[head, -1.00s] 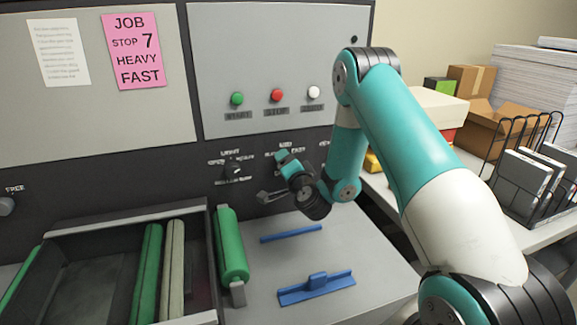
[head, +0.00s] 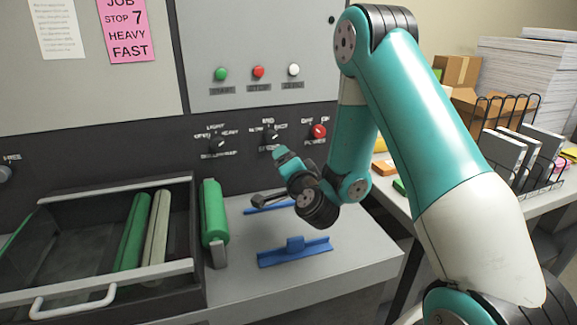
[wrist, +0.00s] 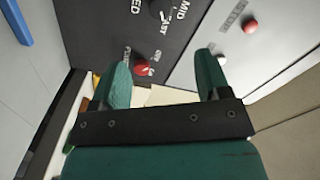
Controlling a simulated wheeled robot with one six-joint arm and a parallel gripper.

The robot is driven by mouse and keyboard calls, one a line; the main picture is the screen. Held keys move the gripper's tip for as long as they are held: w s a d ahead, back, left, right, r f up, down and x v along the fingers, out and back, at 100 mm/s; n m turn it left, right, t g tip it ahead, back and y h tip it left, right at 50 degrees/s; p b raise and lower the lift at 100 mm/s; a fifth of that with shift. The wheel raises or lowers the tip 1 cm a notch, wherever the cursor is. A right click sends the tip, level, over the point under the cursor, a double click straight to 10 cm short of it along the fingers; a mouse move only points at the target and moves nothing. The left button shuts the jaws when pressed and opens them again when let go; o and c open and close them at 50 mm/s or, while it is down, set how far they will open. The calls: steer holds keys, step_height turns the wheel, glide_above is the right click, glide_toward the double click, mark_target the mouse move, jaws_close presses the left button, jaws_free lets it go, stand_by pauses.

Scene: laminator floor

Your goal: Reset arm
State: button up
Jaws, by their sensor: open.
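My gripper (wrist: 162,78) is open and empty in the wrist view, its two green fingers apart. Between and beyond them show the dark control panel and a red power knob (wrist: 142,69). In the head view my teal and white arm is bent, its wrist held in front of the panel and above the grey worktop (head: 345,240). The red power knob (head: 319,131) also shows there, just right of the wrist. The fingertips are hard to make out in the head view.
A blue piece (head: 295,251) lies on the worktop. Green, red and white buttons (head: 258,72) are above. A side table at right holds boxes and a wire rack (head: 520,150).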

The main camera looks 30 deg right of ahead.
steer(key=shift+v, duration=0.8)
steer(key=s+a+r+n+g+y, duration=0.35)
steer(key=a+n+y, duration=0.3)
steer(key=a, duration=0.35)
steer(key=s+a+r+n+g+y, duration=0.2)
steer(key=s+a+n+g+y, duration=0.15)
steer(key=a+n+y, duration=0.5)
steer(key=s+a+r+n+g+h, duration=0.1)
steer(key=s+n+g+h, duration=0.5)
steer(key=s, duration=1.6)
steer(key=a+n+g, duration=0.1)
steer(key=g, duration=0.3)
steer(key=shift+s+r, duration=0.25)
steer(key=shift+r, duration=0.1)
